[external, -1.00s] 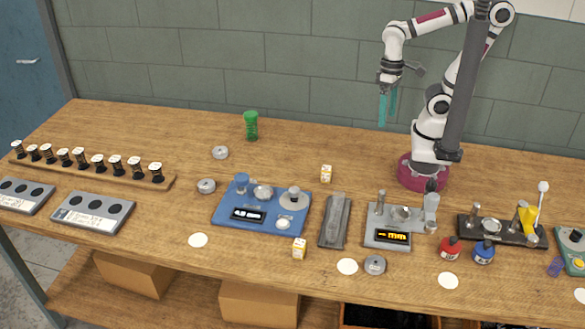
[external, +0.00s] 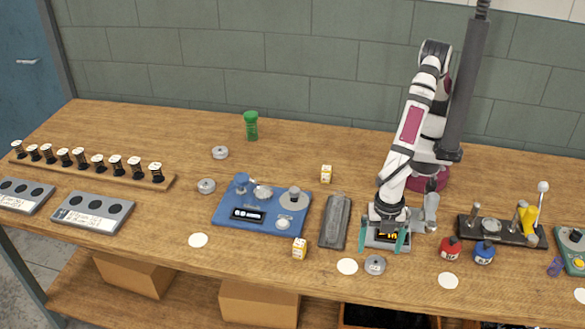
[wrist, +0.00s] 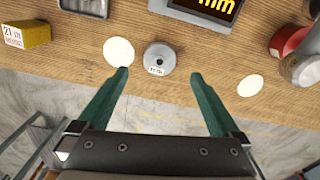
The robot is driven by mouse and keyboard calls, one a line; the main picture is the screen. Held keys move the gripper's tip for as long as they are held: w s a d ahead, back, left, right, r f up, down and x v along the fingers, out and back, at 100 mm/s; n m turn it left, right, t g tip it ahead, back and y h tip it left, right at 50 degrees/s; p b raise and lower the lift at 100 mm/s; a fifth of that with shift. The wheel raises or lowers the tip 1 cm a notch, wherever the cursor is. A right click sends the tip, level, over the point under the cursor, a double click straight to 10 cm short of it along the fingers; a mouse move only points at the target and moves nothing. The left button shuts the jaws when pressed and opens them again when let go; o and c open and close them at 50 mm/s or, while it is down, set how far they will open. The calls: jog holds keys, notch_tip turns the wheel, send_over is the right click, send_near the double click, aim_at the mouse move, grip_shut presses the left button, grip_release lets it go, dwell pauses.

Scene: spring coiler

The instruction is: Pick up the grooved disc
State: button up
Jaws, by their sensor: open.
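A small grey disc (external: 375,265) with a raised centre lies flat near the table's front edge; in the wrist view this disc (wrist: 159,58) shows a white label on its side. Two similar grey discs lie further left, one at the back (external: 220,152) and one left of the blue machine (external: 206,186). I cannot make out grooves on any of them. My gripper (external: 382,245) is open and empty, its teal fingers pointing down above the table's front area. In the wrist view my gripper (wrist: 159,73) has a finger either side of the near disc, apart from it.
A white round spot (external: 347,266) lies just left of the near disc, and another (external: 448,281) to its right. The grey device with a display (external: 388,236) stands behind it. Red (external: 450,248) and blue (external: 484,253) bottles stand to the right, a small yellow-white box (external: 299,248) to the left.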

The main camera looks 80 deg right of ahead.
aim_at(372, 258)
notch_tip(372, 258, down, 6)
jog(key=shift+r, duration=0.25)
grip_shut()
dwell(0.3)
